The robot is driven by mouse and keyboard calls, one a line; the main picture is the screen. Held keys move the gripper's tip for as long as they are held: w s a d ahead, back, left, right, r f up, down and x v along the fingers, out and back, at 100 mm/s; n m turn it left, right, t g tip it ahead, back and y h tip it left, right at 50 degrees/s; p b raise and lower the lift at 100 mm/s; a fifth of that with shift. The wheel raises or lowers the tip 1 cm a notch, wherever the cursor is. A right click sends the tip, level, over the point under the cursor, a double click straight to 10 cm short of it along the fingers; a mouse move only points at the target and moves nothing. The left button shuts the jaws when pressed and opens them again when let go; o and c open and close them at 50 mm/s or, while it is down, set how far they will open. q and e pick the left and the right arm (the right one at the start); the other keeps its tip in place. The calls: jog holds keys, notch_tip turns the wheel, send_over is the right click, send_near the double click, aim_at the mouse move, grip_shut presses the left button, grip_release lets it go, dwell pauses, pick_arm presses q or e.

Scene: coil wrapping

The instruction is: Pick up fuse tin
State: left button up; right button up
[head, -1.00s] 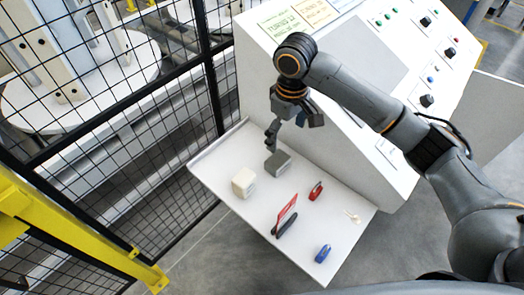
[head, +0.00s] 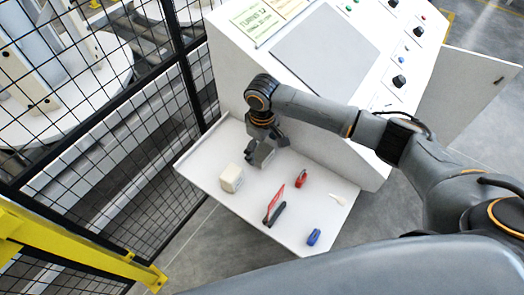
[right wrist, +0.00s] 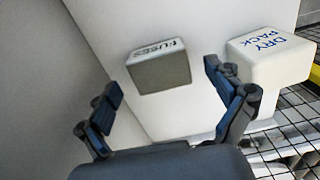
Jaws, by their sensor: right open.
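The fuse tin (right wrist: 160,72) is a small grey box with a pale lid marked "FUSES". In the right wrist view it lies ahead of my right gripper (right wrist: 161,80), between the lines of the two spread fingers, with no visible contact. In the head view my right gripper (head: 262,152) is low over the back left part of the white shelf (head: 207,166). It covers much of the tin there. The right gripper is open and empty. My left gripper is not in view.
A cream "DRY PACK" block (head: 232,178) stands close beside the tin, near the right finger in the wrist view. A red item (head: 301,178), a red and black item (head: 275,213), a blue item (head: 314,237) and a pale tag (head: 338,199) lie nearby. A console (head: 320,50) rises behind; mesh fencing is left.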

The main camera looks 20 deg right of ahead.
jog(key=shift+f, duration=1.05)
jog(key=c, duration=1.3)
